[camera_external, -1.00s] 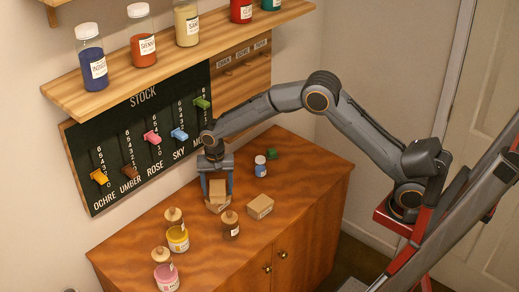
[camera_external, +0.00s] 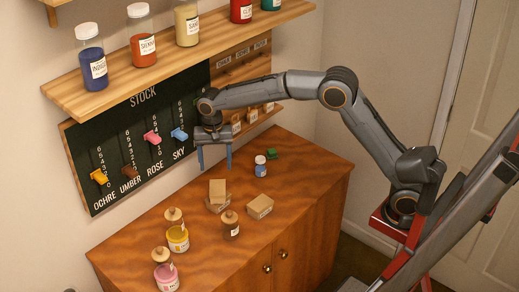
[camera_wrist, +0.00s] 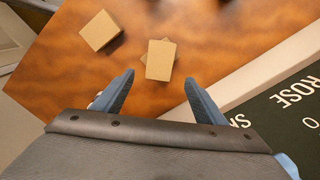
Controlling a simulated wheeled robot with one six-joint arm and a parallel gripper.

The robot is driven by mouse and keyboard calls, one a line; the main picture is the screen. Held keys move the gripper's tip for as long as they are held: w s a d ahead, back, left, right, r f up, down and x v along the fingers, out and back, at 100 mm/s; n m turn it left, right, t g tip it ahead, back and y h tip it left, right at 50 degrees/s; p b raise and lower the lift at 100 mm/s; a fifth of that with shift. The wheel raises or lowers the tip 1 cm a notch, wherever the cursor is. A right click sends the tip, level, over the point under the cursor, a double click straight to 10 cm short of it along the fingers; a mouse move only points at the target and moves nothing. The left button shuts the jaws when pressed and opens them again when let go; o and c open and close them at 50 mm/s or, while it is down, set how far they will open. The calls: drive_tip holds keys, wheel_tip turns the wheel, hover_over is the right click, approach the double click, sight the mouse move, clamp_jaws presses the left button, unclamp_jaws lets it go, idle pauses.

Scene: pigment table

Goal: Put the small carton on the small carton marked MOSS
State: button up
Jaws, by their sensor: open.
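A small tan carton (camera_external: 217,188) rests on top of another small carton (camera_external: 216,207) on the cabinet top. The upper carton (camera_wrist: 160,60) also shows in the wrist view and covers most of the lower one. A third small carton (camera_external: 260,206) sits apart to the right; it is at the upper left in the wrist view (camera_wrist: 100,31). I cannot read MOSS on any carton. My gripper (camera_external: 215,170) is open and empty, its fingers above the stacked pair and clear of it.
Nearby on the cabinet top (camera_external: 305,165) stand a stoppered brown bottle (camera_external: 231,228), a white-and-blue jar (camera_external: 260,166), a green item (camera_external: 271,154), a yellow jar (camera_external: 178,238) and a pink jar (camera_external: 166,276). The stock board (camera_external: 115,185) and jar shelf (camera_external: 120,95) are behind.

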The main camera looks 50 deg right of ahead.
drive_tip(key=s+d+f+n, duration=0.3)
drive_tip(key=s+d, duration=0.5)
drive_tip(key=s, duration=0.2)
drive_tip(key=s+d+f+n, duration=0.3)
drive_tip(key=s+d+f, duration=0.1)
drive_tip(key=s+d, duration=0.4)
drive_tip(key=s+d+f+n, duration=0.3)
drive_tip(key=s+d+f, duration=0.1)
drive_tip(key=s+d, duration=0.5)
drive_tip(key=s, duration=0.2)
drive_tip(key=shift+s+t, duration=0.4)
drive_tip(key=shift+d+f, duration=0.1)
